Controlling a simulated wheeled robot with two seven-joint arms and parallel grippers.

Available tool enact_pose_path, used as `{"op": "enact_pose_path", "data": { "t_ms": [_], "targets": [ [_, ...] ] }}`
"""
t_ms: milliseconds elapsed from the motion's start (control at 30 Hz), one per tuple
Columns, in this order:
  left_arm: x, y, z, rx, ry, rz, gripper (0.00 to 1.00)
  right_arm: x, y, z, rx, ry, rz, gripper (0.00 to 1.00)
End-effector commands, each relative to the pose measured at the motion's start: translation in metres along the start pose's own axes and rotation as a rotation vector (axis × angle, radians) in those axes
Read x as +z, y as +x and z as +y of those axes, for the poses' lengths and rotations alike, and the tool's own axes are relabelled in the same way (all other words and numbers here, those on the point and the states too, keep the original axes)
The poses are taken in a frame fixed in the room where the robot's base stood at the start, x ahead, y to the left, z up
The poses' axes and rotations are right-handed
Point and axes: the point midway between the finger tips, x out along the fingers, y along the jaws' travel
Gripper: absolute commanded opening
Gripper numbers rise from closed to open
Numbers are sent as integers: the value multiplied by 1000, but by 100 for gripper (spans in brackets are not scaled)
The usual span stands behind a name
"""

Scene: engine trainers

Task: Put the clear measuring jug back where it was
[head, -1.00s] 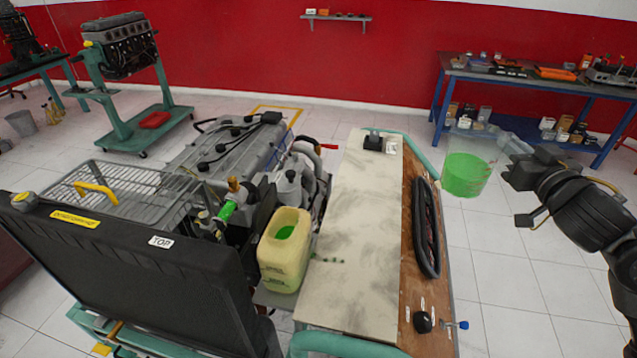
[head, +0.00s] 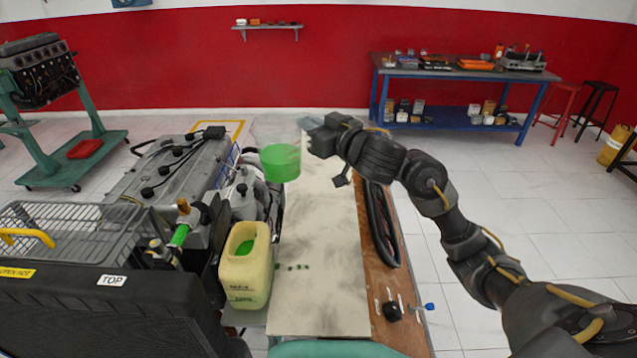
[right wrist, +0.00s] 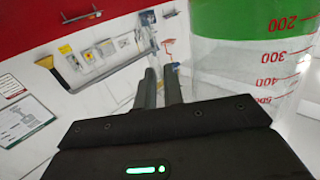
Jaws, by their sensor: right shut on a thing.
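The clear measuring jug (head: 281,160) holds green liquid and looks upright in the head view. It is in the air over the far left edge of the pale bench top (head: 318,260), beside the engine. My right gripper (head: 310,132) is at the jug's right side and shut on it; its grip point is hard to make out. In the right wrist view the jug (right wrist: 245,70) shows red marks and a green band, right of my narrow-set fingers (right wrist: 160,85). My left gripper is not in view.
A yellow container (head: 246,275) with a green opening stands left of the bench top. The grey engine (head: 165,170) and wire basket (head: 75,235) are further left. A black hose (head: 383,225) lies on the brown strip. A blue workbench (head: 455,95) stands at the back.

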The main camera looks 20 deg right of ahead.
Motion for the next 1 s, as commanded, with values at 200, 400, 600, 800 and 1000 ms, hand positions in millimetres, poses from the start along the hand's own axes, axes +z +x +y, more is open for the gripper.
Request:
{"op": "enact_pose_path", "data": {
  "t_ms": [200,400,600,800,1000],
  "targets": [
    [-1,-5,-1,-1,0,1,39,16,5,36,3,5,-4,0],
    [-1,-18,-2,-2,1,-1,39,36,11,86,4,4,-4,0],
    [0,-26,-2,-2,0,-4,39,71,15,116,1,5,-2,0],
    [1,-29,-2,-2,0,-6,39,89,16,130,-1,1,2,0],
    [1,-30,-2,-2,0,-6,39,93,17,132,-1,1,2,0]
  ]
}}
